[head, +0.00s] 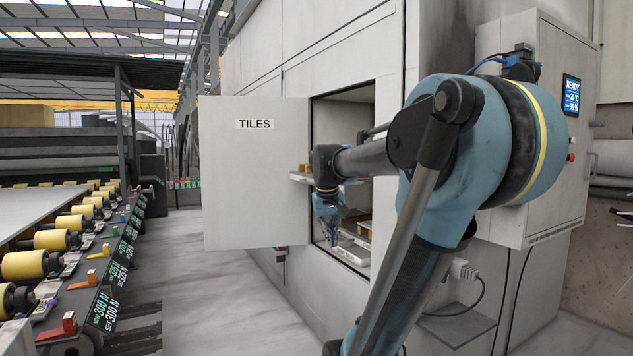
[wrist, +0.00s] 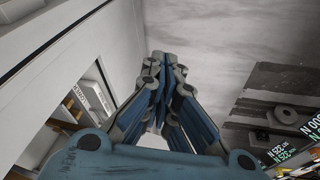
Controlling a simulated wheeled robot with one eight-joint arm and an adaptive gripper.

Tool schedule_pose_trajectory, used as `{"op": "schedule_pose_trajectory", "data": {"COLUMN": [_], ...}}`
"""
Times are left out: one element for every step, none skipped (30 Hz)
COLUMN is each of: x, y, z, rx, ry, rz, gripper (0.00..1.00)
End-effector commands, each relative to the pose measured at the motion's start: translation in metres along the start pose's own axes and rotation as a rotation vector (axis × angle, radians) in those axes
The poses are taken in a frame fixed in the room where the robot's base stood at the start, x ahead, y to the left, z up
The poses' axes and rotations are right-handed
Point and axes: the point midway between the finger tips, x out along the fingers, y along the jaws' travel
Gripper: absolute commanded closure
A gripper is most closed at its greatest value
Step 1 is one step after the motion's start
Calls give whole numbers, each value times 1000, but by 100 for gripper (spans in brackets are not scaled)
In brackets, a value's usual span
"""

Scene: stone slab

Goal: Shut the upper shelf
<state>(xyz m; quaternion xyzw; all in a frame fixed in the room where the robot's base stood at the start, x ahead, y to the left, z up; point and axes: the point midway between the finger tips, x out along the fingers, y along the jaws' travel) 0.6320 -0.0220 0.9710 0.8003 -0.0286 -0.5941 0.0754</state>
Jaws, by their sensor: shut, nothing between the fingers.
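The upper shelf (head: 299,178) is a pale board in the wall cabinet's opening. Its front end sticks out past the left edge of the opening, and a small orange-brown item sits on it. My forearm hides much of the shelf. My gripper (head: 333,238) points down in front of the opening, below the level of the upper shelf. In the wrist view my gripper (wrist: 160,60) has its blue fingers together and empty. Shelf contents show at the left of that view, but I cannot tell which shelf they belong to.
The cabinet door marked TILES (head: 240,190) stands open to the left of the opening. A lower shelf (head: 352,253) holds pale and brown pieces. A control box (head: 535,130) is on the right. A roller line (head: 70,225) runs along the left, with clear floor (head: 190,290) between.

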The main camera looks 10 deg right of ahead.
Motion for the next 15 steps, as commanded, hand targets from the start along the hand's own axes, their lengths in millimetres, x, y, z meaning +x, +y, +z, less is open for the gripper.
{"op": "schedule_pose_trajectory", "data": {"x": [-9,-14,-19,-24,-28,-33,-36,-40,-44,-47,-50,-54,-56,-59,-62], "y": [4,5,8,10,12,14,16,18,20,21,23,24,25,26,28], "z": [-24,-36,-54,-66,-79,-96,-109,-122,-139,-151,-164,-181,-193,-206,-223], "rx": [-6,-9,-13,-17,-20,-24,-27,-31,-35,-39,-43,-48,-52,-55,-61], "ry": [8,14,21,25,30,37,42,48,55,60,64,71,77,82,90], "rz": [10,16,25,32,39,47,54,61,68,75,82,90,96,102,111], "gripper": [100,100,100,100,100,100,100,100,100,100,100,100,100,100,100]}}
